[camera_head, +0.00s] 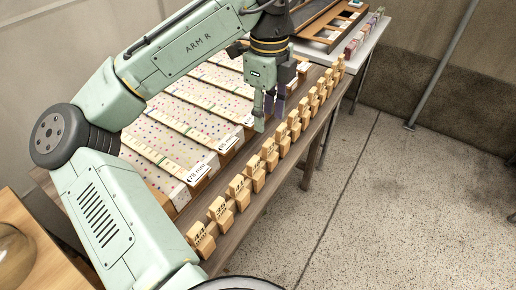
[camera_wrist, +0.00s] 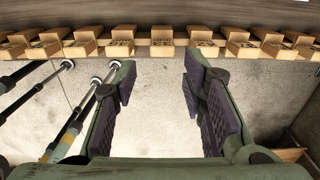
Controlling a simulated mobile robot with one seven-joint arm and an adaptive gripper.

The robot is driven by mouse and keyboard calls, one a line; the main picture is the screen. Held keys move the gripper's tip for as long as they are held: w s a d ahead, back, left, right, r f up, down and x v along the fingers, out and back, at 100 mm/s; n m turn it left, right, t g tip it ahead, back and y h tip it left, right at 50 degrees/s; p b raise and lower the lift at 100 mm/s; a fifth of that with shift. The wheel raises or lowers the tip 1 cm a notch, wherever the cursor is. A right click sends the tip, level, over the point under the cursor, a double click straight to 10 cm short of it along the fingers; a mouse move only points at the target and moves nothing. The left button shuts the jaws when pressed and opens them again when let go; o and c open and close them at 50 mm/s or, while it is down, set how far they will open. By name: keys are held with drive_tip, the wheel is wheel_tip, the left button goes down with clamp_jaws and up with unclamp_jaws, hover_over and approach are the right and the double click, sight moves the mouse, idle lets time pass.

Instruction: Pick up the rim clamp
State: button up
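I cannot pick out with certainty which thing is the rim clamp. A row of stepped wooden blocks with printed size labels runs along the table's front edge; a near block (camera_head: 201,238) and a middle block (camera_head: 257,173) are plain in the head view. My gripper (camera_head: 268,112) hangs above the table near this row, pointing down. In the wrist view my gripper (camera_wrist: 159,78) is open, with purple pads apart and nothing between them. The row of blocks, including a central block (camera_wrist: 162,35), crosses the top of that view beyond the fingertips.
Long speckled boards (camera_head: 175,128) with labelled ends cover the table behind the blocks. A second table (camera_head: 363,46) at the back holds a wooden tray (camera_head: 318,27) and several small coloured pieces (camera_head: 362,37). The floor (camera_head: 390,200) on the right is clear.

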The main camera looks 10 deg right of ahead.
sight(268, 143)
drive_tip(key=f, duration=0.3)
drive_tip(key=f+p, duration=0.1)
drive_tip(key=f, duration=0.6)
drive_tip(key=shift+d, duration=0.25)
drive_tip(key=shift+c, duration=0.4)
drive_tip(key=c, duration=0.8)
